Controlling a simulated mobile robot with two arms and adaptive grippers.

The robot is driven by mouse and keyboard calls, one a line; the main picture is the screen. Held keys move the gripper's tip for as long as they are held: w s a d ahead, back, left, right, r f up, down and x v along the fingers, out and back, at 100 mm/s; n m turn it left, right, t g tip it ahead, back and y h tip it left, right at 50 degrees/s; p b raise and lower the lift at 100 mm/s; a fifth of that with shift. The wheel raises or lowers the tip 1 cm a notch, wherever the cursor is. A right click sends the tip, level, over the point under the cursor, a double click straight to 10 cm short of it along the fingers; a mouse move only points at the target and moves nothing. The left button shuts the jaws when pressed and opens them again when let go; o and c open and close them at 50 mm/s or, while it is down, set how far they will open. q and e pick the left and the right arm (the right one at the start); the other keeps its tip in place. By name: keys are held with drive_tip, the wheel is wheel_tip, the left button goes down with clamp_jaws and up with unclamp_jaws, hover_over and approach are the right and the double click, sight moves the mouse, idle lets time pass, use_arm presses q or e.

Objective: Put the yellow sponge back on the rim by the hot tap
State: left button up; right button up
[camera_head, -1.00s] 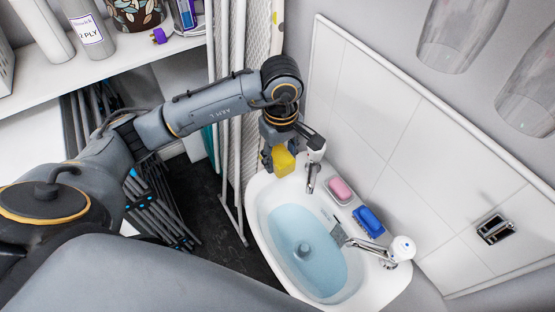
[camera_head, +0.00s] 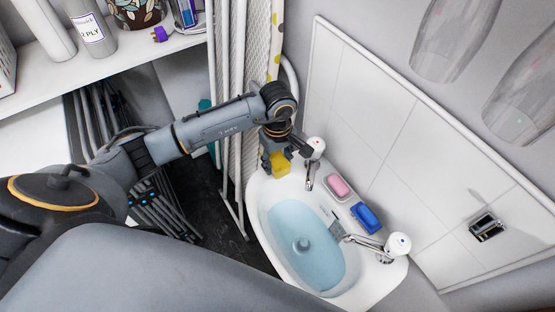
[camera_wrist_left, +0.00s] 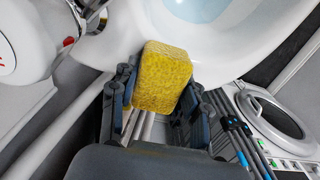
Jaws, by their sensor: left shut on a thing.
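The yellow sponge (camera_head: 280,163) is at the far left end of the basin's rim in the head view. My left gripper (camera_head: 272,160) is shut on it, and the sponge also shows between the fingers (camera_wrist_left: 157,105) in the left wrist view (camera_wrist_left: 162,78). The hot tap, with a red mark on its white top (camera_head: 316,146), stands just right of the gripper; its head also fills the upper left of the wrist view (camera_wrist_left: 20,50). The basin rim (camera_head: 258,190) is right by the sponge; I cannot tell whether they touch. My right gripper is out of view.
The basin (camera_head: 305,238) holds water. A pink soap (camera_head: 339,187) and a blue brush (camera_head: 366,216) lie on its back rim, with a second tap (camera_head: 397,246) at the right. Poles and a clothes rack stand left of the basin. A tiled wall is behind it.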

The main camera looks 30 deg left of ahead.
sight(278, 159)
use_arm(q)
drive_tip(key=o, duration=1)
drive_tip(key=shift+r+p, duration=0.2)
drive_tip(key=shift+p, duration=0.1)
drive_tip(key=shift+r, duration=0.35)
wheel_tip(278, 159, up, 11)
drive_tip(key=b, duration=0.2)
drive_tip(key=shift+b, duration=0.3)
